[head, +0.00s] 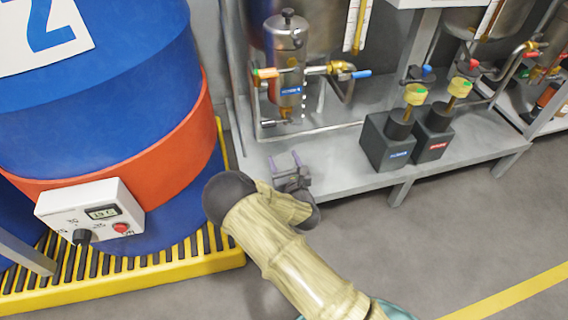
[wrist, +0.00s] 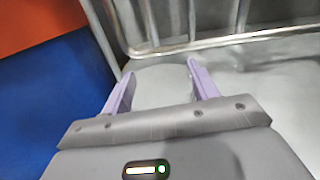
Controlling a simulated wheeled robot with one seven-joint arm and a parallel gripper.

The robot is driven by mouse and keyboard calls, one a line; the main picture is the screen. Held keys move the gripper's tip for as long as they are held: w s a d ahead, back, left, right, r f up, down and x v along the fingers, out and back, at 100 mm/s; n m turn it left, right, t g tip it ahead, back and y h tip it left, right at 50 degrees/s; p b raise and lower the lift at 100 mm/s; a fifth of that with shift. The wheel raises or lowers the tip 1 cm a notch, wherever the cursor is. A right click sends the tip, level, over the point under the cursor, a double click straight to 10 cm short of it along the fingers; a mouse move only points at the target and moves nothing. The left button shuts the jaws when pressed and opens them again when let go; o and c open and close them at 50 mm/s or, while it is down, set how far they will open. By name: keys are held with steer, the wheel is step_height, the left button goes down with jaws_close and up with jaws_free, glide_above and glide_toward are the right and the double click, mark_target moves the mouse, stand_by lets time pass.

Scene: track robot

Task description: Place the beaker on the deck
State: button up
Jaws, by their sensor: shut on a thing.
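My gripper (head: 285,161) is over the near left part of the grey deck (head: 335,160), its two purple fingers pointing toward the metal rig. In the wrist view my gripper (wrist: 160,78) has its fingers apart, with a pale, see-through patch between them. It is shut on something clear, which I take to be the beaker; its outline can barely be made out. The pale deck (wrist: 275,105) lies beneath and beyond the fingers. Whether the beaker touches the deck cannot be told.
A blue and red drum (head: 110,100) with a white control box (head: 90,213) stands left on a yellow grating. A steel vessel (head: 286,60) with valves stands behind the gripper. Two dark blocks (head: 388,145) with yellow knobs occupy the deck's right part. A metal rail lies beyond the fingers.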

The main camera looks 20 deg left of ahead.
steer(key=o, duration=1)
steer(key=shift+c, duration=0.2)
steer(key=shift+r, duration=0.1)
steer(key=shift+s+d+p, duration=0.3)
steer(key=shift+s+p, duration=0.15)
steer(key=shift+p, duration=0.15)
steer(key=p+v, duration=0.5)
steer(key=v, duration=0.6)
